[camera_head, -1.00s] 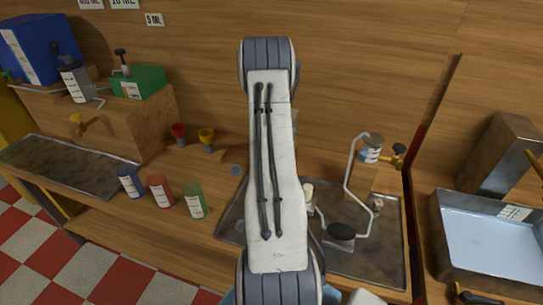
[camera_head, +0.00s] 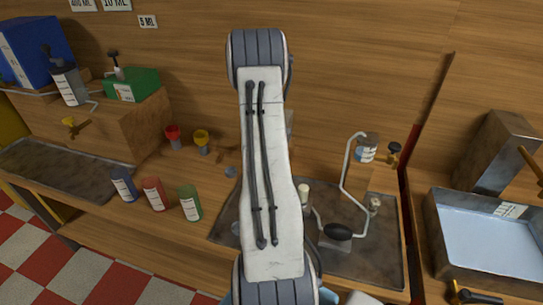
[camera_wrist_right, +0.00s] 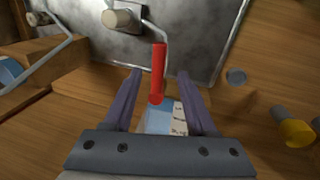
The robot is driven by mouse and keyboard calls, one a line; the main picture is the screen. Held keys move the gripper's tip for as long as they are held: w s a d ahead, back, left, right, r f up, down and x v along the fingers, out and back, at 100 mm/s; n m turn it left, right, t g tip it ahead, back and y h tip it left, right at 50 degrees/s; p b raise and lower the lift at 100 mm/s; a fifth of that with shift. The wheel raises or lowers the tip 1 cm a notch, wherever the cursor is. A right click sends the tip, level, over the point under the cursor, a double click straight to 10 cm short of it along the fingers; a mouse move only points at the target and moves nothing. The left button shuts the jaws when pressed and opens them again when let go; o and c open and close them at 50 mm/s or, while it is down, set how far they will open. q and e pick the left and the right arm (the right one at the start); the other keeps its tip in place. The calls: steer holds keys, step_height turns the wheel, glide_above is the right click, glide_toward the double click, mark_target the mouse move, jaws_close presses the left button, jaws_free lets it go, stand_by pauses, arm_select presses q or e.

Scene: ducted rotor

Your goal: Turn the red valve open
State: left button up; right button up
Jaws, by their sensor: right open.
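The red valve handle (camera_wrist_right: 158,72) shows in the right wrist view as a slim upright red bar above a pale blue labelled body (camera_wrist_right: 165,119). My right gripper (camera_wrist_right: 160,72) is open, with one finger on each side of the red bar in the picture. I see a gap on both sides; I cannot tell the depth between fingers and bar. In the head view my arm covers the middle of the scene, and neither the red handle nor the right gripper can be seen there. My left gripper is in neither current view.
A metal tray (camera_head: 362,270) holds a bent pipe (camera_head: 344,180) and a black bulb (camera_head: 338,231). Blue (camera_head: 123,184), red (camera_head: 153,193) and green (camera_head: 189,203) labelled containers stand left of my arm. A water-filled basin (camera_head: 478,240) is at the right.

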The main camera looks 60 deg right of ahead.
step_height(320, 180, up, 6)
steer(key=w, duration=0.1)
steer(key=shift+a+b, duration=0.2)
steer(key=shift+b, duration=0.15)
steer(key=shift+f, duration=0.1)
